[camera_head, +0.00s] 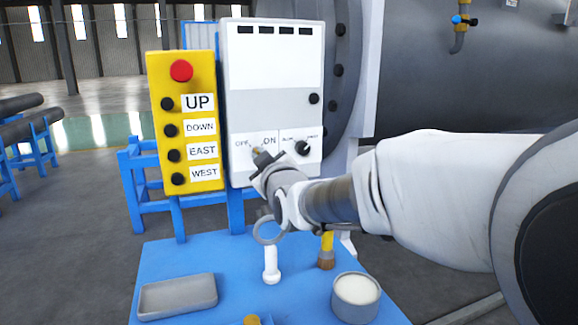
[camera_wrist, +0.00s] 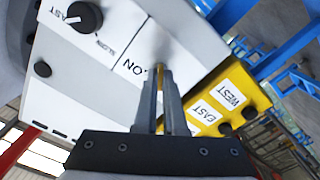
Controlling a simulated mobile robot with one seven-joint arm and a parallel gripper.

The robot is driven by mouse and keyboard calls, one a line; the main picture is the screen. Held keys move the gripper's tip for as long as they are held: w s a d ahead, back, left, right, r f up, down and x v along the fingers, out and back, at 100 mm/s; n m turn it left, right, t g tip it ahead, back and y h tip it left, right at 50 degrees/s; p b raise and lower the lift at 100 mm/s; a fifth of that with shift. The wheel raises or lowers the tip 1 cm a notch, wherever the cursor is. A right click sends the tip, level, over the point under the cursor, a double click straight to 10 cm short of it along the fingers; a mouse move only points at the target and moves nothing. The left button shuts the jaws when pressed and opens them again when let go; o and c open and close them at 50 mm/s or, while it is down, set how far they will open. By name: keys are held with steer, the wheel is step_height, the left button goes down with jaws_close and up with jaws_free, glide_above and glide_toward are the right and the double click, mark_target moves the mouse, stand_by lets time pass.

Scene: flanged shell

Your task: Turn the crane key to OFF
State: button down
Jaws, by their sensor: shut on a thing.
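The crane key (camera_wrist: 160,75) is a thin yellowish piece at the white control box (camera_head: 272,95), between the OFF and ON labels. My gripper (camera_head: 260,156) reaches the box from the lower right and is shut on the key. In the wrist view, my gripper (camera_wrist: 160,95) has its two grey fingers close together around the key. The fingers cover most of the key, so its exact angle is hard to tell. The ON label shows just left of the fingers in the wrist view, and the OFF label is mostly hidden there.
A yellow pendant (camera_head: 182,120) with a red button (camera_head: 181,71) and UP, DOWN, EAST and WEST labels stands left of the box. A black slow/fast knob (camera_head: 303,148) is right of the key.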

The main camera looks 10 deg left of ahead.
steer(key=shift+n+b, duration=0.4)
steer(key=shift+n, duration=0.5)
steer(key=c, duration=1)
jaws_free()
steer(key=p+v, duration=0.1)
steer(key=v, duration=1.6)
steer(key=shift+p, duration=0.4)
steer(key=shift+s+d, duration=0.1)
steer(key=shift+s, duration=0.05)
